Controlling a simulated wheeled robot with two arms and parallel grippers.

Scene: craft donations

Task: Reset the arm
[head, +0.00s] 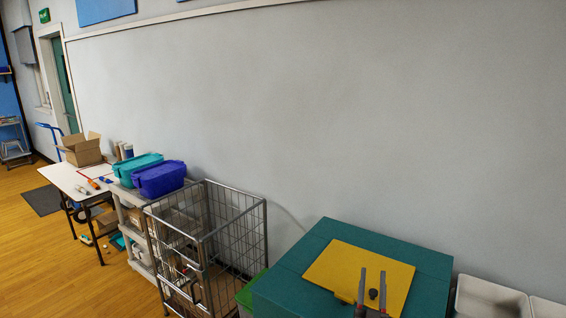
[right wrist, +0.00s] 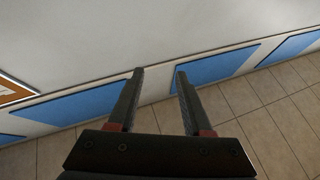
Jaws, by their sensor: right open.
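My right gripper (head: 372,290) shows at the bottom right of the head view, with its two fingers pointing up and apart. It appears in front of a teal box (head: 318,248) with a yellow panel (head: 345,262) and a dark knob on top. In the right wrist view the gripper (right wrist: 158,74) is open, with nothing between its fingers. Beyond the fingers are a pale wall with blue panels (right wrist: 90,103) and a tiled floor. My left gripper is not in view.
A wire cage cart (head: 232,235) stands left of the teal box. A white table (head: 68,178) with an open cardboard box (head: 82,150) is farther left. Grey bins (head: 490,300) stand at right.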

